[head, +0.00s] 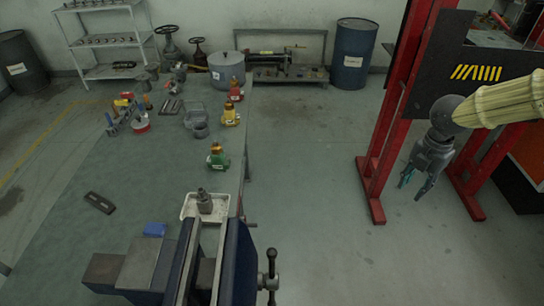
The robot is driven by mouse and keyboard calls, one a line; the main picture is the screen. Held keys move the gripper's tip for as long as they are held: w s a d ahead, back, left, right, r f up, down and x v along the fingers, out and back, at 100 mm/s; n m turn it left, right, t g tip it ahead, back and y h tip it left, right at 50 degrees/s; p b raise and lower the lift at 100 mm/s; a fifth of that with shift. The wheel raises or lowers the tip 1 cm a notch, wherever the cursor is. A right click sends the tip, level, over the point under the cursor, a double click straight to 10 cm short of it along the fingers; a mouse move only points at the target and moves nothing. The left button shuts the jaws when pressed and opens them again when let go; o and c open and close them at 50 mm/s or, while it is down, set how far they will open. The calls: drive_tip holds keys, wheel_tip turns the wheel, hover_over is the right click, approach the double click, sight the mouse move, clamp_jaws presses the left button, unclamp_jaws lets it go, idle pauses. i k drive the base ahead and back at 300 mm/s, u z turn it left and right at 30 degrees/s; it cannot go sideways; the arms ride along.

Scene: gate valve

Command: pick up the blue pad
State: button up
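A small blue pad (154,229) lies on the grey-green workbench (75,225), just behind the blue vise and left of the pale tray. Its near edge is close to the vise body, and I cannot tell whether they touch. My gripper (413,189) hangs at the right of the head view, out over the floor and well away from the bench and the pad. Its fingers point down and stand apart with nothing visible between them.
The vise (232,262) fills the bench's near end. The tray (190,207) holds a grey metal part. A dark flat piece (99,203) lies left. Green (217,158), yellow and red valves line the right edge. A red frame (391,110) stands near my arm.

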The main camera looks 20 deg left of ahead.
sight(152, 230)
drive_tip(key=z, duration=0.7)
drive_tip(key=k, duration=0.3)
drive_tip(key=z, duration=1.25)
drive_tip(key=k, duration=0.35)
drive_tip(key=u, duration=3.7)
